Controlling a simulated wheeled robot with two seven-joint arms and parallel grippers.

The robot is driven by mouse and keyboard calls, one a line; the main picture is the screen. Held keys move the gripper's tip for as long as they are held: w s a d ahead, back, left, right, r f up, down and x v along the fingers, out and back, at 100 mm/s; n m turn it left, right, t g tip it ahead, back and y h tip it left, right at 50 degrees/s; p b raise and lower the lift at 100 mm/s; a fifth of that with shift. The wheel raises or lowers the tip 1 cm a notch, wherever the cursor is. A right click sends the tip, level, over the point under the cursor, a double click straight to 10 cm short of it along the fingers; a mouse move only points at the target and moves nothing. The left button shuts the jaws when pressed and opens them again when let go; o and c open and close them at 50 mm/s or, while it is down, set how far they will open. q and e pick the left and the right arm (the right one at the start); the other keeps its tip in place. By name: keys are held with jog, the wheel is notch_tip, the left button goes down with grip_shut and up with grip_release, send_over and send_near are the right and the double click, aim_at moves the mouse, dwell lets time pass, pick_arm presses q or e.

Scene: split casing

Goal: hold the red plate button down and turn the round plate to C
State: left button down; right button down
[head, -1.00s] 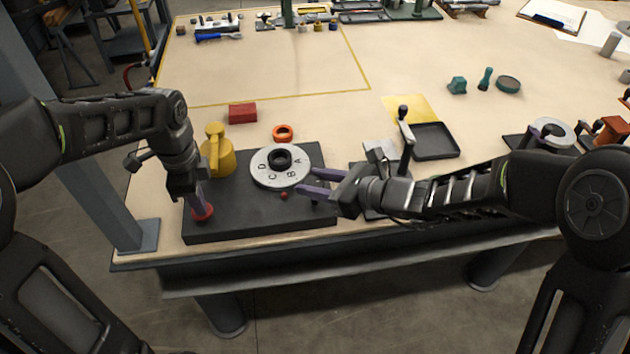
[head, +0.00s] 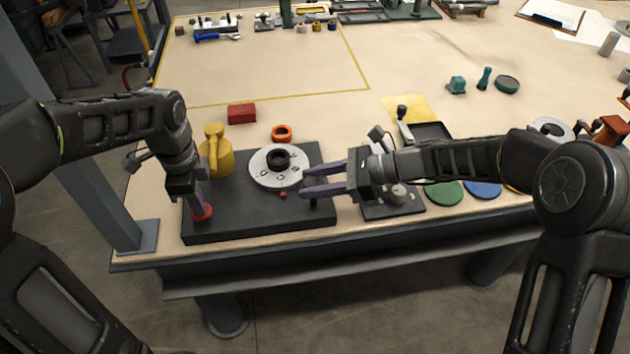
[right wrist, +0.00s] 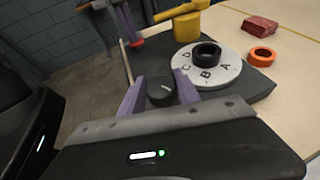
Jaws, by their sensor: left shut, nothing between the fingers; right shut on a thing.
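The round plate (head: 262,178) is pale grey with letters and a black hub. It lies on the dark base (head: 240,222). In the right wrist view, B on the plate (right wrist: 206,84) faces nearest, with C and D to its left and A to its right. A small red dot (head: 283,195) sits just in front of the plate. My left gripper (head: 201,204) is shut and empty, its tips down on the red button (head: 204,216). My right gripper (head: 303,182) is shut on a black knob (right wrist: 160,92) with a white line, right of the plate.
A yellow valve-like part (head: 216,158) stands behind the red button. A red block (head: 242,113) and an orange ring (head: 282,133) lie behind the base. A green disc (head: 443,193) and a blue disc (head: 484,189) lie at the right. The middle of the table is clear.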

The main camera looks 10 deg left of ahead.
pick_arm(q)
jog(key=shift+s+f, duration=0.25)
jog(key=shift+f, duration=0.1)
pick_arm(e)
jog(key=c, duration=0.9)
grip_release()
jog(key=shift+s+a, duration=0.1)
jog(key=v, duration=1.2)
